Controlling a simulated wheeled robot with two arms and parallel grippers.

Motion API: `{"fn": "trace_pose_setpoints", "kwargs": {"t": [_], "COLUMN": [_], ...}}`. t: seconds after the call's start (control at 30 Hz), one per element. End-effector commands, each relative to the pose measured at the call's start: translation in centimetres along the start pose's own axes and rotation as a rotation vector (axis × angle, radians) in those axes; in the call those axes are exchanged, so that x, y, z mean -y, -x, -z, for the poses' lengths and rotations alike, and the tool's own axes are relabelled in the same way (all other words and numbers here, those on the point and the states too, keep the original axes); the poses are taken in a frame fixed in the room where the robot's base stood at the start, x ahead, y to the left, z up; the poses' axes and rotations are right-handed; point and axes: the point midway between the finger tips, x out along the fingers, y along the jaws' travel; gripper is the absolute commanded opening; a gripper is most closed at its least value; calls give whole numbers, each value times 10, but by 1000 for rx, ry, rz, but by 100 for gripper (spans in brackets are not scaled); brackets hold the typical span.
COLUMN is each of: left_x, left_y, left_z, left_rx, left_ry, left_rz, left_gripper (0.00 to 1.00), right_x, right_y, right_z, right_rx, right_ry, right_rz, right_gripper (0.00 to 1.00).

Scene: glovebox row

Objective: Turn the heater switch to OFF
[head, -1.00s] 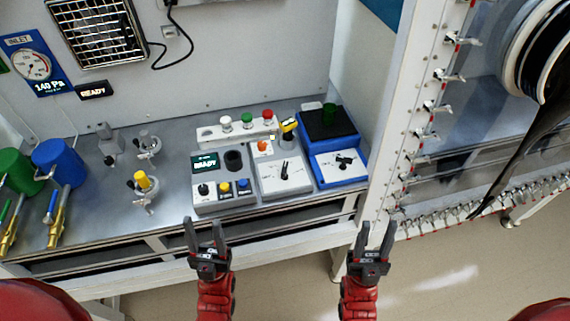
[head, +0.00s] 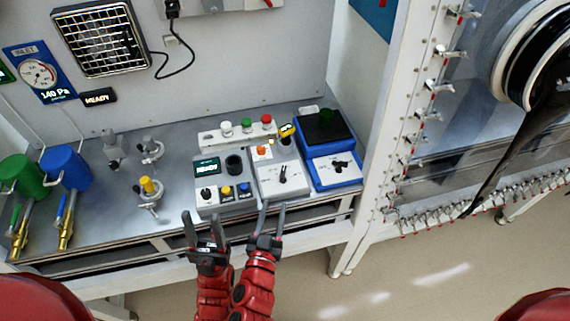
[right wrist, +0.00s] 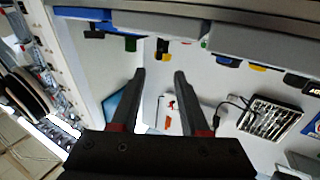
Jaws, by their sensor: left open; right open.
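One black pointer knob (head: 283,175) is on the white panel of a grey box (head: 272,189) with an orange lamp (head: 262,150). The other black knob (head: 338,164) is on a blue box (head: 331,183) with a black top plate. My right gripper (head: 272,212) is open and empty, in front of and below the grey box, with its fingers pointing toward it. My left gripper (head: 202,222) is open and empty, left of it.
A grey READY unit (head: 228,202) with a knob and buttons stands left of the grey box. A rail with white, green and red knobs (head: 247,127) and a yellow-topped piece (head: 287,129) are behind. A white post (head: 377,150) rises at the right.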

Motion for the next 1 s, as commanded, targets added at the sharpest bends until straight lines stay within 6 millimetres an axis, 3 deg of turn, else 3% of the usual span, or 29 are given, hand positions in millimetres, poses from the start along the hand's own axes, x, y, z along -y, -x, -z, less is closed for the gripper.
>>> {"fn": "trace_pose_setpoints", "kwargs": {"t": [0.3,0.53,0.73,1.0], "left_x": [1,1,1,1], "left_y": [-12,-23,-26,-27], "left_z": [2,4,4,5], "left_rx": [0,0,0,0], "left_ry": [0,0,0,0], "left_rz": [0,0,0,0], "left_gripper": [50,50,50,50], "right_x": [-2,-3,-2,-2], "right_y": [-77,-125,-146,-153], "right_z": [5,5,4,1], "right_rx": [-7,-6,-8,-4], "right_ry": [-2,-1,-2,0], "right_rz": [-5,-6,-5,-4], "right_gripper": [45,45,45,45]}}
